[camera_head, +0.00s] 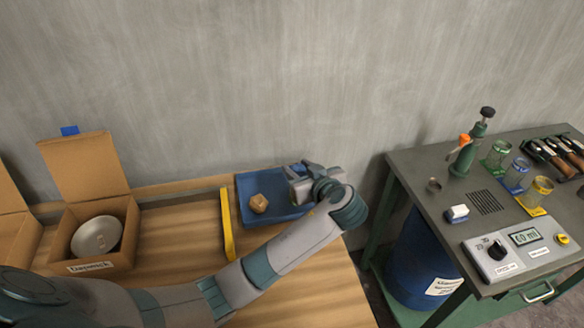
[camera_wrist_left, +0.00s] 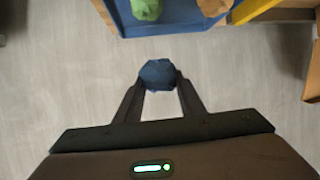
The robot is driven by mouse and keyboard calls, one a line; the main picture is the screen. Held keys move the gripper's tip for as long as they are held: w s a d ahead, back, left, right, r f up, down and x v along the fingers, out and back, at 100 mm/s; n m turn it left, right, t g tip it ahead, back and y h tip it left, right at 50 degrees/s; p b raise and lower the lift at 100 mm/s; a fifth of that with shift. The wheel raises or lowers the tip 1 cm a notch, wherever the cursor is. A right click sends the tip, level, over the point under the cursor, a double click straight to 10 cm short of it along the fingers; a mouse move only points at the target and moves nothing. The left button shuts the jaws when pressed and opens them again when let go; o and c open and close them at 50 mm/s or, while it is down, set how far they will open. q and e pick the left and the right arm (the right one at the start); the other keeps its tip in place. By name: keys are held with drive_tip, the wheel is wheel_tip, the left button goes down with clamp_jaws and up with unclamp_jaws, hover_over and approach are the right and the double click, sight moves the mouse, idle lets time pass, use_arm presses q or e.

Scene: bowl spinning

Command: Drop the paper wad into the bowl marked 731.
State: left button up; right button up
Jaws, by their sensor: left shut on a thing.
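My left gripper (camera_head: 303,172) is over the far right part of a blue tray (camera_head: 245,184). In the left wrist view the gripper (camera_wrist_left: 160,85) is shut on a dark blue crumpled wad (camera_wrist_left: 158,73). The head view does not clearly show this wad. A brown wad (camera_head: 259,204) lies in the tray, and the wrist view also shows a green wad (camera_wrist_left: 146,9) there. A grey bowl (camera_head: 97,236) sits in an open cardboard box at the left; I cannot read 731 on it.
The open cardboard box (camera_head: 118,206) has a raised flap and a front label. A yellow bar (camera_head: 228,225) lies left of the tray on the wooden table (camera_head: 180,236). At the right, a grey workbench (camera_head: 440,205) holds jars and tools, with a blue drum (camera_head: 415,262) below.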

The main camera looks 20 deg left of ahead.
use_arm(q)
drive_tip(key=s+d+r+m+t+h, duration=0.1)
drive_tip(key=r+m+h, duration=0.3)
drive_tip(key=r, duration=0.6)
drive_tip(key=s+d+r+m+t+h, duration=0.1)
drive_tip(key=d+r+m+t+h, duration=0.2)
drive_tip(key=r, duration=0.8)
drive_tip(key=m+h, duration=0.2)
drive_tip(key=shift+s+h, duration=0.35)
drive_tip(key=shift+h, duration=0.05)
drive_tip(key=shift+d, duration=0.1)
use_arm(e)
drive_tip(key=shift+d, duration=0.1)
